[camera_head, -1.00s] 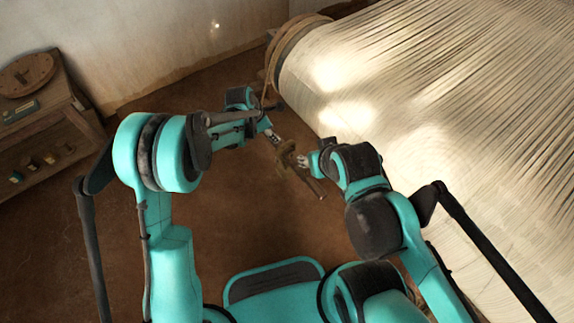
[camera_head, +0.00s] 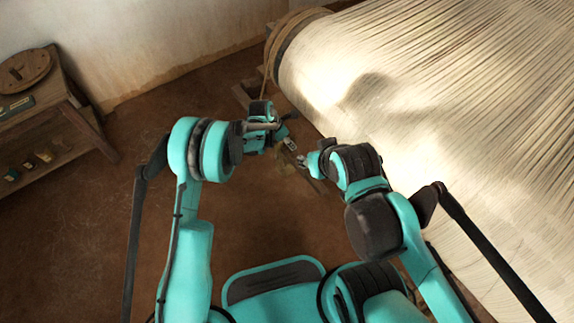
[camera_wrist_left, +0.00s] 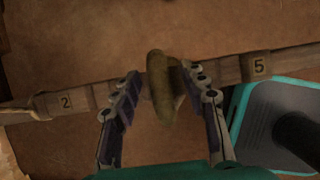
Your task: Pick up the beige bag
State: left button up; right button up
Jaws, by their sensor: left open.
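The beige bag (camera_wrist_left: 161,88), a small olive-beige lump, lies across a wooden bar (camera_wrist_left: 84,101) marked 2 and 5 in the left wrist view. My left gripper (camera_wrist_left: 165,80) is open, with one finger on each side of the bag and a small gap at each side. In the head view the left gripper (camera_head: 287,148) is beside the loom's front side and the bag (camera_head: 287,160) is mostly hidden by it. My right gripper (camera_head: 304,164) is close to the bag's right; its jaw state is too small to tell.
The loom's large roll of pale threads (camera_head: 430,100) fills the right side. A wooden shelf (camera_head: 75,120) with a round wooden disc (camera_head: 25,70) and several small items stands at the left. Brown floor (camera_head: 110,200) is clear between them.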

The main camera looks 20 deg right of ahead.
pick_arm(q)
jog(key=shift+r, duration=0.1)
grip_shut()
jog(key=shift+r, duration=0.1)
jog(key=shift+r+p, duration=1)
jog(key=shift+r, duration=0.65)
jog(key=shift+a+r, duration=0.1)
jog(key=shift+a, duration=0.05)
jog(key=s+a+p, duration=0.1)
jog(key=s+a, duration=0.2)
jog(key=a, duration=0.5)
jog(key=s+a+p, duration=0.2)
jog(key=s+a, duration=0.1)
jog(key=a, duration=0.5)
jog(key=shift+a+p, duration=0.3)
jog(key=shift+a, duration=0.05)
jog(key=shift+s, duration=0.1)
